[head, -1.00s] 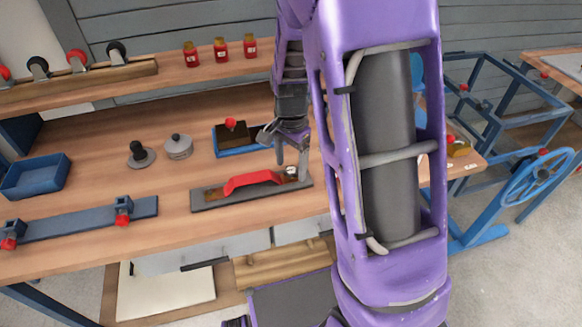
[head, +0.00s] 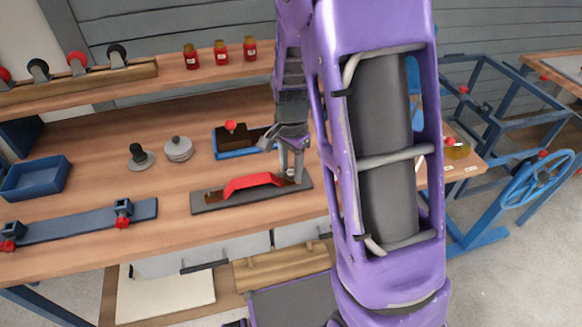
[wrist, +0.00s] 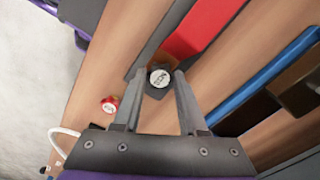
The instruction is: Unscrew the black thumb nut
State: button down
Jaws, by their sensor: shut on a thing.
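The black thumb nut (wrist: 159,78), with a pale marked disc on its top, sits at one end of a red-handled tool on a flat grey plate (head: 215,202). The red handle (head: 250,183) lies to the left of my gripper (head: 291,176) in the head view. In the wrist view my gripper (wrist: 163,84) has one finger on each side of the nut and is shut on it. In the head view the fingers mostly hide the nut. I cannot tell how far it is threaded.
A blue tray (head: 240,153) with a dark block and red knob stands close behind. A blue rail (head: 75,222) lies at front left. Bare bench surrounds the plate.

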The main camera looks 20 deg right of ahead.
jog(key=n, duration=0.5)
jog(key=shift+b, duration=0.4)
jog(key=n, duration=0.4)
jog(key=shift+n, duration=0.3)
jog(key=n, duration=0.5)
jog(key=shift+r+n+p, duration=0.15)
jog(key=shift+n+p, duration=0.15)
jog(key=shift+n, duration=0.1)
jog(key=n+p, duration=0.1)
jog(key=n, duration=0.3)
jog(key=c, duration=0.5)
grip_release()
